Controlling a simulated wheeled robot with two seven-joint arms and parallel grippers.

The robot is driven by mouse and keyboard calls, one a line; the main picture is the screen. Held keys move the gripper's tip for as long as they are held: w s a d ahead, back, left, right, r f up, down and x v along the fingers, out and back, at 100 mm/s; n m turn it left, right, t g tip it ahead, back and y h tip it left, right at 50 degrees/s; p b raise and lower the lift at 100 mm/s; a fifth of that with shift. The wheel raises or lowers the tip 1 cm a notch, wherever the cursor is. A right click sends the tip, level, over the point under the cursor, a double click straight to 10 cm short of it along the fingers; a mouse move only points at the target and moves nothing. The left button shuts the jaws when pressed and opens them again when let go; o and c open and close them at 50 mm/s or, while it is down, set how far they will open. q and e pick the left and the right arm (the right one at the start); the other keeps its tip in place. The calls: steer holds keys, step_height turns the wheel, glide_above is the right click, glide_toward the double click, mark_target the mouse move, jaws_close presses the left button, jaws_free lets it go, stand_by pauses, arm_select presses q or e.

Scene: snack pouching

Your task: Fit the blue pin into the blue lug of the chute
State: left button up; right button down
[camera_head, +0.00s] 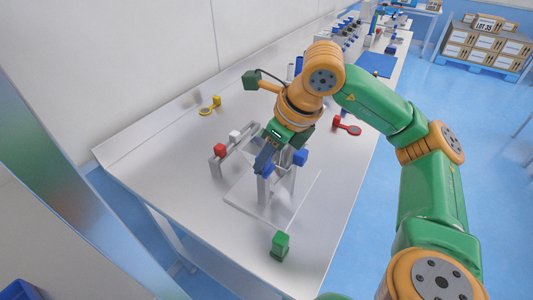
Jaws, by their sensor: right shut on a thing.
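My right gripper (265,160) reaches down over the middle of the table, at the metal stand. It is shut on a small blue piece, which looks like the blue pin (267,170); the fingers hide much of it. A blue block (301,157), which may be the blue lug, shows just right of the fingers. Whether the held piece touches it, I cannot tell. The grey chute frame (240,145) runs beside the gripper, with a red block (219,149) and a white block (235,136) on it. My left gripper is out of view.
A yellow piece (209,107) lies at the back left and a red piece (348,127) lies right of the arm. A green block (280,245) stands near the front. A blue mat (376,64) lies farther back. The left table surface is clear.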

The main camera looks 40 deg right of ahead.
steer(key=shift+f, duration=0.3)
steer(key=c, duration=0.5)
jaws_free()
steer(key=shift+r, duration=0.1)
steer(key=shift+c, duration=0.2)
steer(key=v, duration=0.7)
